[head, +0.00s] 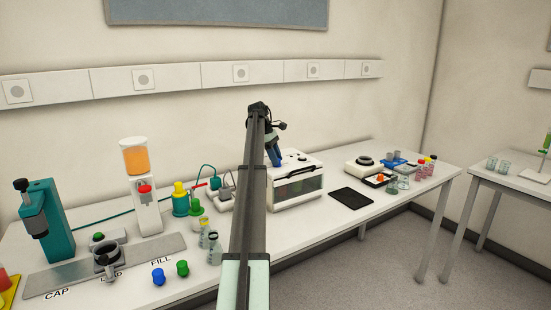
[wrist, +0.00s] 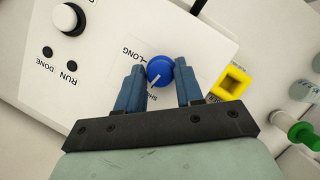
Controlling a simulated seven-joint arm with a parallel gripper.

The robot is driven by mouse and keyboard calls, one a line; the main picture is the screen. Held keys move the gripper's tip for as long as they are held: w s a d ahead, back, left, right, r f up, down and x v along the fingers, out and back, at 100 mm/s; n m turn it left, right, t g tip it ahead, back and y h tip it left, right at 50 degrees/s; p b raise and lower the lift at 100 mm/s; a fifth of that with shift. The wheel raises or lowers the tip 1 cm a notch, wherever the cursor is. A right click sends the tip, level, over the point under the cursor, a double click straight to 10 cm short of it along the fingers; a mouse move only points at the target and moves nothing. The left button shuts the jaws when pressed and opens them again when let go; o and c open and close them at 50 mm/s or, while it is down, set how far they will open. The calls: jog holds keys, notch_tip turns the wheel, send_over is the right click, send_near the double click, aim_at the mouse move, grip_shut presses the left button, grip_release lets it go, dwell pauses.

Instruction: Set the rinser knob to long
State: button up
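The rinser knob (wrist: 160,71) is round and blue with a white pointer line, on a white panel (wrist: 100,90) in the wrist view. The pointer runs down and left, toward the partly hidden SHORT label (wrist: 153,96). The LONG label (wrist: 131,54) is to the left of the knob. My gripper (wrist: 160,66) has its two blue fingers on opposite sides of the knob, with no clear gap showing. In the head view my gripper (head: 274,156) is beyond my arm; the knob is hidden there.
The panel also has a large black-and-white button (wrist: 68,18) and RUN and DONE marks. A yellow square socket (wrist: 231,83) and a green-stoppered vessel (wrist: 300,133) are close on the right. A white box (head: 297,190) and a black mat (head: 350,198) stand on the bench.

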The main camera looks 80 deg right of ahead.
jog(key=o, duration=0.3)
jog(key=shift+o, duration=0.2)
jog(key=shift+w+r, duration=0.2)
jog(key=shift+r, duration=0.25)
jog(key=w+d, duration=0.1)
jog(key=w, duration=1.1)
jog(key=shift+d, duration=0.15)
jog(key=shift+r, duration=0.1)
